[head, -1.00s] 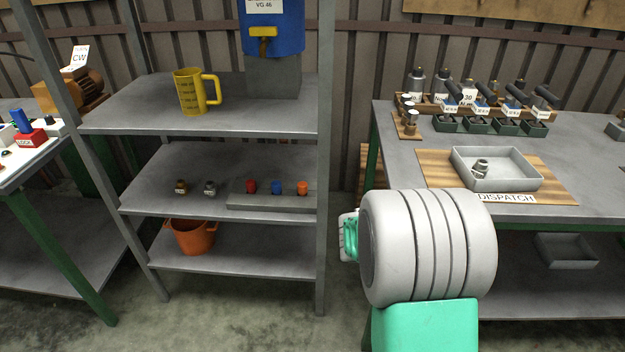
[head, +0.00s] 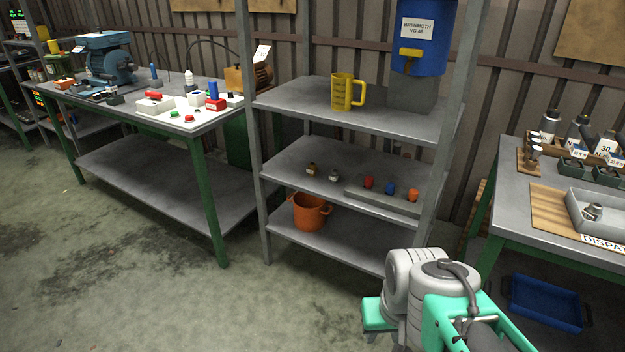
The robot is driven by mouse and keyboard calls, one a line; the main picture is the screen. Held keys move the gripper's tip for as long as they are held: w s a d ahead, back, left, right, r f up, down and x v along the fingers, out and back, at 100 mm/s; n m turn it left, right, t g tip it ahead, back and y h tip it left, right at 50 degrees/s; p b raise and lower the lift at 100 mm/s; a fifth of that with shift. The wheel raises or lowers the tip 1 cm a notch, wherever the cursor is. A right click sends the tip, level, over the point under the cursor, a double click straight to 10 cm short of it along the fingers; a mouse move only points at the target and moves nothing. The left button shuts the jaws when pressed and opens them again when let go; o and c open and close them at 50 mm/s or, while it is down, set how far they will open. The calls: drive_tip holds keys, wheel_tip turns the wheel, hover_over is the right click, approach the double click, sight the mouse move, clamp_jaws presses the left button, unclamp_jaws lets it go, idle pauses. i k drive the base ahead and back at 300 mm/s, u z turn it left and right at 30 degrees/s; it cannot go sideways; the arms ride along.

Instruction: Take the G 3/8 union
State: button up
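Each has a small tag, too small to read, so I cannot tell which is the G 3/8 union. Grey and green links of my arm show at the lower right, in front of and below the rack. My gripper's fingers are not visible.
A grey holder (head: 352,192) with red, blue and orange caps shares the middle shelf. A yellow jug (head: 347,92) and blue drum (head: 418,38) are above, an orange bucket (head: 309,212) below. Rack posts flank the shelves. A workbench (head: 150,190) stands left; the floor in front is clear.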

sight(334, 176)
drive_tip(key=u, duration=0.7)
drive_tip(key=i, duration=0.65)
drive_tip(key=u, duration=0.8)
drive_tip(key=i, duration=0.9)
drive_tip(key=z, duration=0.75)
drive_tip(key=i, duration=0.8)
drive_tip(key=z, duration=0.7)
